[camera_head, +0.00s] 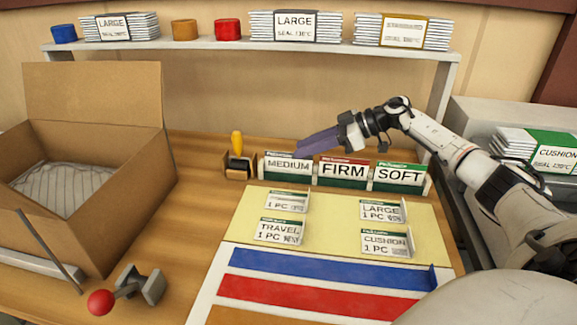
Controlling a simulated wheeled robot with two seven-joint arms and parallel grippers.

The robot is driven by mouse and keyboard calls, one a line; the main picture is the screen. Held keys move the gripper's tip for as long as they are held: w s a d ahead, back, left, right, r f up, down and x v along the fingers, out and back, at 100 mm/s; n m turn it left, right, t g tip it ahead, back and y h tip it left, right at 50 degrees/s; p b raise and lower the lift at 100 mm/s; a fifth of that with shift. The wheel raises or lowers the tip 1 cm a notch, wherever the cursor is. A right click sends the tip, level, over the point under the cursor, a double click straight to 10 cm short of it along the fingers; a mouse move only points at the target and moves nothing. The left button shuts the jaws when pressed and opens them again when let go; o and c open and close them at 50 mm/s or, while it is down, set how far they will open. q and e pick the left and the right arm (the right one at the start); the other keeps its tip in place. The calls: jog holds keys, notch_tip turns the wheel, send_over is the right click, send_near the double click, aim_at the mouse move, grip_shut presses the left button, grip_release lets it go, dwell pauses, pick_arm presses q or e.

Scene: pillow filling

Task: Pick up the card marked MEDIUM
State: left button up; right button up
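The card marked MEDIUM (288,165) stands upright at the left end of a row of cards at the back of the table. The FIRM card (343,171) and the SOFT card (399,175) stand to its right. My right gripper (302,145) reaches in from the right, and its purple fingers point left just above and behind the top edge of the MEDIUM card. I see no card between the fingers. The fingers overlap from this angle, so their opening does not show. My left gripper is out of view.
An open cardboard box (140,215) stands on the left. A yellow-handled tool (237,143) stands left of the cards. Smaller cards lie on a yellow mat (332,217) in front. A red-knobbed lever (101,302) is at lower left. A shelf (250,44) runs behind.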

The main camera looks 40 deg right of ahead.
aim_at(288, 166)
jog(key=x, duration=0.3)
jog(key=shift+w+a+f, duration=0.15)
jog(key=shift+w+a, duration=0.05)
jog(key=shift+w, duration=0.15)
grip_shut()
